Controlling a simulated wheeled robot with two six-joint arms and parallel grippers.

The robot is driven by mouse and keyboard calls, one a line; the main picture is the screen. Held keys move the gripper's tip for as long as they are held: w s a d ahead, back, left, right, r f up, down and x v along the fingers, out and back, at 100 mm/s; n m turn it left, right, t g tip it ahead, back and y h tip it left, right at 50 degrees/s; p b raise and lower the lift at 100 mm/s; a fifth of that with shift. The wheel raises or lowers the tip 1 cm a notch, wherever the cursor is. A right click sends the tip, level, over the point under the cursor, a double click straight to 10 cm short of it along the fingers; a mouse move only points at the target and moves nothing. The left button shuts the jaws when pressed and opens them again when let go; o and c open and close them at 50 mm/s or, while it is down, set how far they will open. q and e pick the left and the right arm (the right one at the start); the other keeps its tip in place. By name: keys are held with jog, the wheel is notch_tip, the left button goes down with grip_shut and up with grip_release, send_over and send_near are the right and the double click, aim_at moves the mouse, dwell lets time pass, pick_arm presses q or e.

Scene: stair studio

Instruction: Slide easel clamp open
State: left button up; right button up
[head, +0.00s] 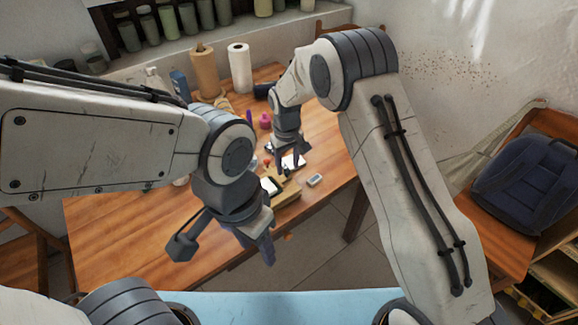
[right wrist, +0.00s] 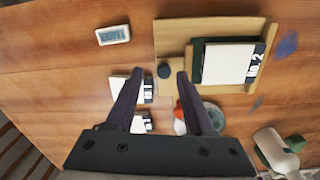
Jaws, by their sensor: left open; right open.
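A small wooden easel (head: 287,195) lies near the front edge of the wooden table. In the right wrist view, its wooden base (right wrist: 172,28) carries a pale panel (right wrist: 226,63) with a dark edge. A round black knob (right wrist: 164,71) sits at the easel's edge. My right gripper (right wrist: 160,76) is open, with its fingertips on either side of the knob in that view; I cannot tell whether they touch it. In the head view, my right gripper (head: 294,156) is above the table beside the easel. My left gripper (head: 260,246) is open and empty, in front of the table's edge.
White-and-black items (right wrist: 142,122) lie under my right fingers. A chair with a dark blue backpack (head: 530,182) is at the right.

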aim_at(287, 170)
notch_tip(287, 170, up, 9)
jog(key=shift+r+b, duration=0.2)
jog(key=shift+b, duration=0.2)
jog(key=s+r+n+y, duration=0.1)
jog(key=s+r, duration=0.3)
jog(key=s, duration=0.8)
jog(key=s+r, duration=0.5)
jog(key=s, duration=0.7)
jog(key=s+d+f+n, duration=0.1)
jog(key=s+d, duration=0.3)
jog(key=s, duration=0.5)
jog(key=shift+s+f, duration=0.2)
jog(key=shift+f, duration=0.1)
